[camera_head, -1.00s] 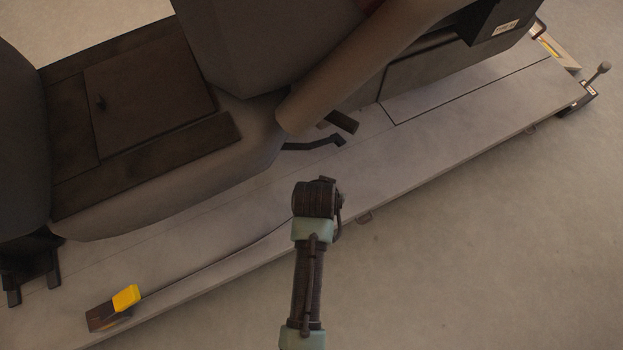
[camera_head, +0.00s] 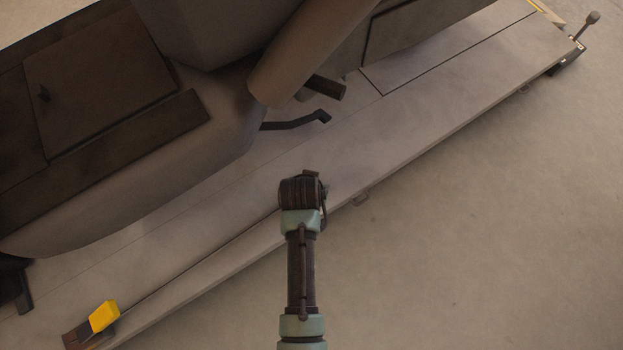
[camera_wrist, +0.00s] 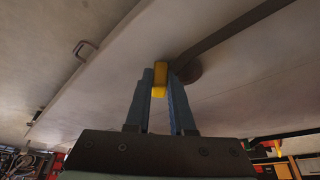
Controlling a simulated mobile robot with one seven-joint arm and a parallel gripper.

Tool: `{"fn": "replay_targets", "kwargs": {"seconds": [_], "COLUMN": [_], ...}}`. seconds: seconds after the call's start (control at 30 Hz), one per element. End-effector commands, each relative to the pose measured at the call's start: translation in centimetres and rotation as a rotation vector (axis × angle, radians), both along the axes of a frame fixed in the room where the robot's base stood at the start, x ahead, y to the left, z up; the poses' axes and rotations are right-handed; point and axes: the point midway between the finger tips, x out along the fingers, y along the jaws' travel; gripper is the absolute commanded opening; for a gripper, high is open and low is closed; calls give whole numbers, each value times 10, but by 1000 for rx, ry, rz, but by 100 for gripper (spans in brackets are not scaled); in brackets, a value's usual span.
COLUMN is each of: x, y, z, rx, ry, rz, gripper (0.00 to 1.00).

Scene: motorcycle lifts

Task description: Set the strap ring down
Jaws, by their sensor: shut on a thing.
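My gripper (camera_wrist: 160,90) is shut on a small yellow piece, which I take to be the strap ring (camera_wrist: 160,75). A dark strap (camera_wrist: 230,32) runs from the upper right towards it and ends at a dark rounded shape just behind it. In the head view my arm reaches over the near edge of the grey lift platform (camera_head: 235,255); the wrist hides the fingers and ring. A thin dark line, likely the strap, runs along the platform to a yellow-tabbed buckle (camera_head: 104,316) at lower left. Whether the ring touches the platform I cannot tell.
A large dark motorcycle body (camera_head: 100,120) overhangs the platform at upper left, with a foot lever (camera_head: 300,122) sticking out near my wrist. The floor (camera_head: 480,250) at right is clear.

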Motion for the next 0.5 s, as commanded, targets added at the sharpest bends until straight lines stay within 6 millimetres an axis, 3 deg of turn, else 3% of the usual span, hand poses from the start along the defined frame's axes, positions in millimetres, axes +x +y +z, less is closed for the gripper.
{"fn": "replay_targets", "kwargs": {"seconds": [0.27,0.3,0.43,0.5], "x": [0,0,0,0], "y": [0,0,0,0], "z": [-1,-1,-1,-1], "rx": [0,0,0,0], "ry": [-1,0,0,0], "rz": [0,0,0,0], "gripper": [0,25,49,52]}}
